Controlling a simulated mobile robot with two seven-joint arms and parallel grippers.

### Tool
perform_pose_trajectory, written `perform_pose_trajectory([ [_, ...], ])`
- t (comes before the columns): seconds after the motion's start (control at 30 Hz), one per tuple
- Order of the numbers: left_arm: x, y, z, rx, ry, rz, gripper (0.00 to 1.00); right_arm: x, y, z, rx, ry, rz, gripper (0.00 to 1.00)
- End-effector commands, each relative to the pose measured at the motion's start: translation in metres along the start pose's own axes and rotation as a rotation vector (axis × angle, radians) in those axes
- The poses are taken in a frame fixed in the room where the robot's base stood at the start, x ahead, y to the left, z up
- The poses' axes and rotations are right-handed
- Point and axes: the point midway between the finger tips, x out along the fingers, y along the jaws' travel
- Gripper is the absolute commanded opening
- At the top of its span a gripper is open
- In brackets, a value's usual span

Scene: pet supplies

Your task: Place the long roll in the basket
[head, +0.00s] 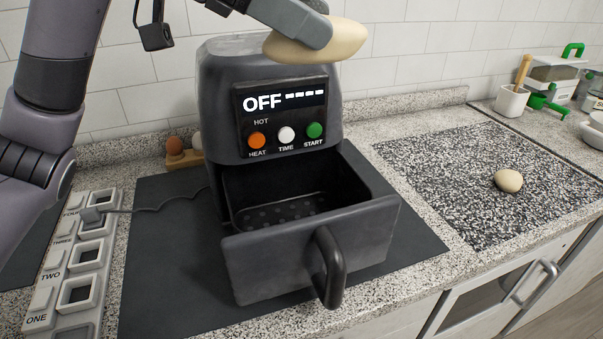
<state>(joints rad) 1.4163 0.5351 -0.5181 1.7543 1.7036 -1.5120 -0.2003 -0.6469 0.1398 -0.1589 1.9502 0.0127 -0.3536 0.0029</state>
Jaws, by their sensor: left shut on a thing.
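The long roll (344,38) is pale and bread-like. My left gripper (313,36) is shut on it and holds it in the air, in front of the top of a dark air fryer (222,95). The roll lies roughly level across the picture, and the gripper covers part of it. The basket (270,262) is the fryer's drawer, pulled out below the panel, with a perforated floor and a front handle. I see nothing in the visible part of the basket. My right gripper is not in view.
The fryer stands on a dark mat (160,270). A small round roll (508,181) lies on the speckled board (430,170) at right. A labelled socket strip (80,290) is at left. Eggs in a wooden holder (183,158) stand behind. A white cup (511,102) is at back right.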

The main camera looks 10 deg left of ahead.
Motion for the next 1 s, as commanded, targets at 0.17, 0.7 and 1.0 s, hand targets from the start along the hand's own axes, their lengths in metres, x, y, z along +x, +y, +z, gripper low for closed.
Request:
perform_pose_trajectory([
  [0.17, 0.018, 0.004, 0.031, -0.006, -0.004, 0.003, 0.23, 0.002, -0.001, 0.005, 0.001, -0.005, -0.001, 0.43],
  [0.7, 0.077, 0.018, 0.13, -0.004, -0.002, 0.001, 0.23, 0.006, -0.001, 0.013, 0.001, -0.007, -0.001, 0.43],
  [1.0, 0.092, 0.021, 0.156, -0.005, -0.002, 0.001, 0.23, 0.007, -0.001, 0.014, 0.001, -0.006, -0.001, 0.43],
])
